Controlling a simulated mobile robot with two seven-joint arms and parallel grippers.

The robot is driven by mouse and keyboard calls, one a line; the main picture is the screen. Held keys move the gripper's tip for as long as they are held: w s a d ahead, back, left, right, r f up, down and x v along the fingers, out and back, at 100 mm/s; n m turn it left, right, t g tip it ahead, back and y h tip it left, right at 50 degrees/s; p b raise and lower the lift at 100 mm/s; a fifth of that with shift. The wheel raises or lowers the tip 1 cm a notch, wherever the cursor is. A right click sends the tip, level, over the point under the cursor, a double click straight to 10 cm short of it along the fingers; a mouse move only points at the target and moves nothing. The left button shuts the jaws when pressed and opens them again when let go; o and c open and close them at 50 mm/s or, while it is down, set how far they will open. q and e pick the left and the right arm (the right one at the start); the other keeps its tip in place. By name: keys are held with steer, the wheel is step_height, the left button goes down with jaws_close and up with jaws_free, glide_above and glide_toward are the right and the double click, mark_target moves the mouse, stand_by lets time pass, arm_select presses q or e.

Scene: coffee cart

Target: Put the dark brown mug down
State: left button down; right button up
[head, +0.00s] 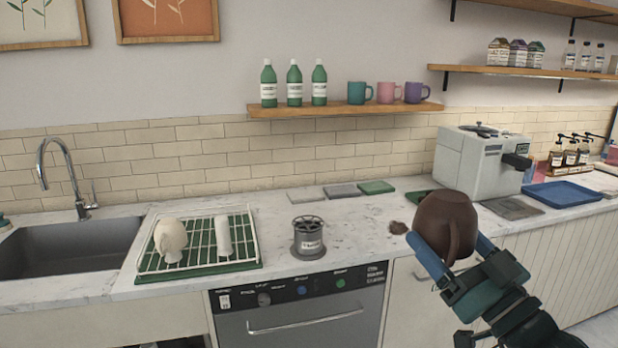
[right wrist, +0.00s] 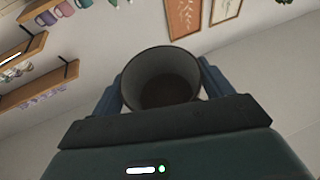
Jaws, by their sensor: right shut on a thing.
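The dark brown mug (head: 447,222) is held in my right gripper (head: 450,258), in front of the counter's front edge in the head view. Its handle faces the camera and it looks tilted. In the right wrist view the mug (right wrist: 162,78) shows its open mouth and dark inside, with a blue finger of my right gripper (right wrist: 162,92) on each side. My left gripper is not in view.
The counter (head: 350,222) has clear room around the round labelled holder (head: 309,237). A green dish rack (head: 198,268) holds white items beside the sink (head: 70,247).

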steer(key=shift+s+a+r+p, duration=0.15)
steer(key=shift+r+p, duration=0.15)
steer(key=shift+r, duration=0.35)
steer(key=shift+s+a+r+p, duration=0.15)
steer(key=shift+r+p, duration=0.1)
steer(key=shift+r, duration=0.35)
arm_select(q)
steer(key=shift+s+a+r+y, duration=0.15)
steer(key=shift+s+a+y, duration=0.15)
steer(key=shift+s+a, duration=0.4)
arm_select(e)
steer(key=shift+d+f, duration=0.1)
steer(key=shift+d, duration=0.05)
